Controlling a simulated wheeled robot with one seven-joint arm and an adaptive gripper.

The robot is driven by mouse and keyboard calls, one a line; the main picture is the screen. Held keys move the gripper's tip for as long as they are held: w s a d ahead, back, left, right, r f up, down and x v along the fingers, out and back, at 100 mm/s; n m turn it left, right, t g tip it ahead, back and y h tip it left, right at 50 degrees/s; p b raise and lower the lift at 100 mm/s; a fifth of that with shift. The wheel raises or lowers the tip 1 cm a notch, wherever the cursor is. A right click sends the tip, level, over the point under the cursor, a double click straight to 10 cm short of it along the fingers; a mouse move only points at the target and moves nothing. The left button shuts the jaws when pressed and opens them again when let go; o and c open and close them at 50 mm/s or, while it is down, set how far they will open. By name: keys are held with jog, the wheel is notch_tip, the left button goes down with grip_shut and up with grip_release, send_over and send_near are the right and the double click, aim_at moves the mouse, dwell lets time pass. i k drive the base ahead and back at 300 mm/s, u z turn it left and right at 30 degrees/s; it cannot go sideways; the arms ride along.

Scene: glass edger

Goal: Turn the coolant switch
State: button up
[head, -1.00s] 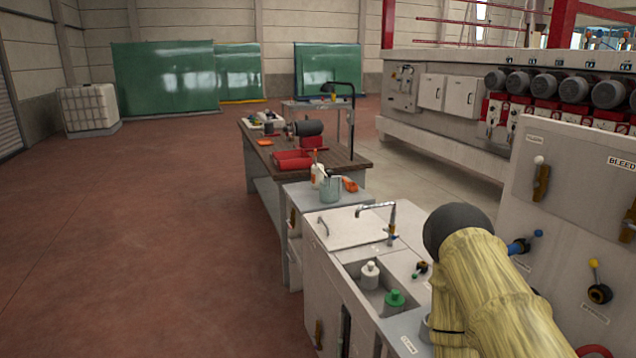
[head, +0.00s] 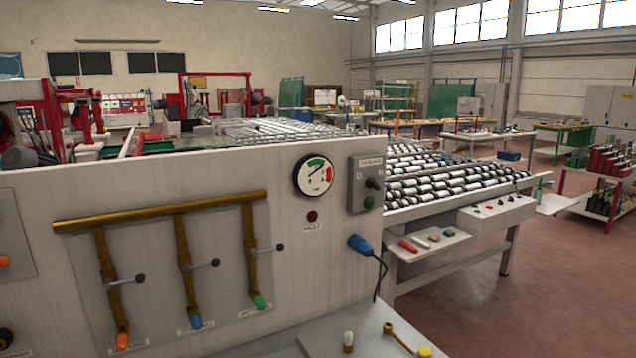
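A grey switch box (head: 364,172) is fixed at the right end of the light grey machine panel. It carries a small label too blurred to read with certainty, a dark rotary knob (head: 374,184) and a green button (head: 369,202) below it. I cannot confirm that it is the coolant switch, nor tell the knob's exact position. My gripper is not in view in the head view, so its distance from the box does not show.
Left of the box are a round gauge (head: 314,176), a dark red lamp (head: 312,216) and brass pipes (head: 160,212) with lever valves. A blue plug (head: 361,244) with a cable sticks out below. A roller table (head: 450,182) stands behind right. Open floor (head: 560,265) lies at right.

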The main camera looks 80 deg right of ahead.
aim_at(371, 182)
jog(key=z, duration=2.7)
jog(key=k, duration=0.5)
jog(key=u, duration=0.1)
jog(key=i, duration=0.5)
jog(key=u, duration=0.05)
